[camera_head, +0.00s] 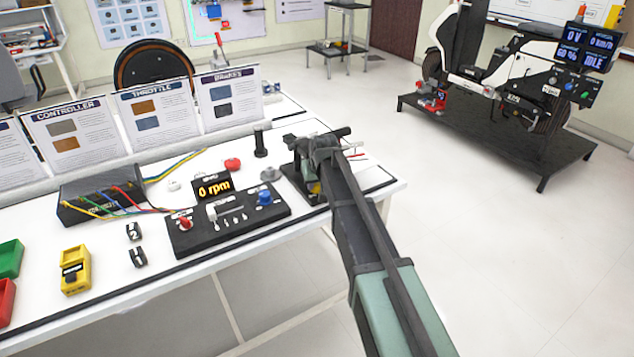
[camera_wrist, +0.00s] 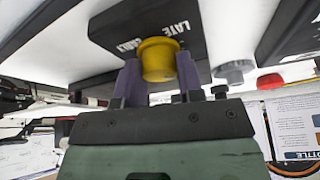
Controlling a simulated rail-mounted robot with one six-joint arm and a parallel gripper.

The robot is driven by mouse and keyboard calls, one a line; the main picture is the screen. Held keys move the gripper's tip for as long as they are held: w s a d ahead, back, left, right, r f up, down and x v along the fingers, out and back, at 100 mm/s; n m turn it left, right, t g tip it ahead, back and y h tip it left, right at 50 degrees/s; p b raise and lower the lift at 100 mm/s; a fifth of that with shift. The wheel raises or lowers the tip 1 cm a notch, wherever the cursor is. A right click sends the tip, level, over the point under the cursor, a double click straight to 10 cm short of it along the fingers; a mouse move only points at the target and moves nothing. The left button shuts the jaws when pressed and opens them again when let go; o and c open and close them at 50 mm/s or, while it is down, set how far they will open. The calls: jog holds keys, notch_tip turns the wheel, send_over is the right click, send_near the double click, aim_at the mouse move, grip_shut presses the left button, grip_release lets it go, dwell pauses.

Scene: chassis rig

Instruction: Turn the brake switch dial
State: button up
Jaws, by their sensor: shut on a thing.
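A round yellow dial (camera_wrist: 158,60) projects from a black box (camera_wrist: 115,28) with white lettering in the wrist view. My gripper (camera_wrist: 158,68) is shut on this dial, with one purple-grey finger on each side of it. My arm and gripper cover most of the box there. The dial's pointer or markings cannot be made out.
A black control panel (camera_head: 228,221) with red and blue knobs and a "0 rpm" display (camera_head: 214,186) stands left of my gripper. A black post (camera_head: 260,143) and a red button (camera_head: 232,164) are close by. A scooter rig (camera_head: 500,120) stands far right. Floor between is clear.

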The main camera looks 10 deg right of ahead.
jog(key=o, duration=0.9)
jog(key=shift+r, duration=0.1)
jog(key=p+v, duration=1)
jog(key=shift+s+r, duration=0.1)
jog(key=shift+r, duration=0.15)
jog(key=shift+s, duration=0.1)
jog(key=s+g+p, duration=0.1)
jog(key=s, duration=0.8)
jog(key=s+r+g+p, duration=0.1)
jog(key=s+g, duration=0.1)
jog(key=s, duration=0.7)
jog(key=s+r+m+g+p, duration=0.1)
jog(key=s, duration=0.9)
jog(key=shift+s+r+g, duration=0.1)
jog(key=shift+g, duration=0.2)
